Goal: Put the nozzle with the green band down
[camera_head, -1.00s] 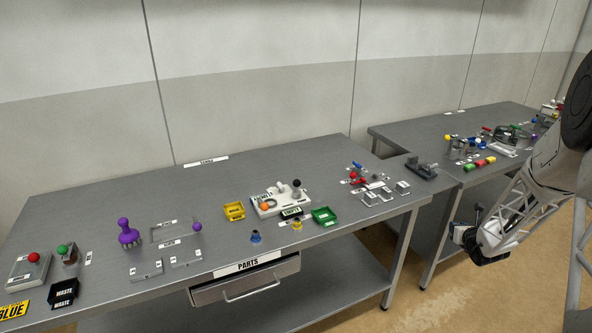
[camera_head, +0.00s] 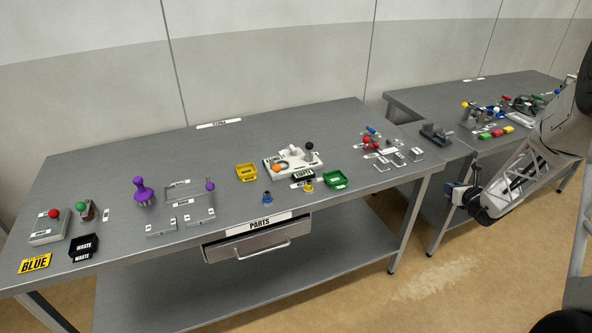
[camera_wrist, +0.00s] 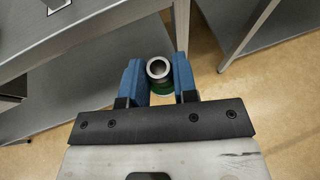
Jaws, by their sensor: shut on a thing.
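My gripper (camera_wrist: 156,68) is shut on the nozzle with the green band (camera_wrist: 158,70), a grey metal ring-ended piece seen end-on between the blue fingers. Its green band (camera_wrist: 161,92) shows at its lower side. In the head view my gripper (camera_head: 453,194) is at the right, in front of the gap between two benches; the held nozzle cannot be made out there. A nozzle with a blue base (camera_head: 267,197) and one with a yellow base (camera_head: 307,187) stand on the left bench near its front edge.
The left bench (camera_head: 330,121) holds a yellow tray (camera_head: 246,172), a green tray (camera_head: 336,180), a white fixture (camera_head: 275,173) and a black WASTE bin (camera_head: 84,246). A PARTS drawer (camera_head: 246,246) hangs below. The bench's back strip is largely clear.

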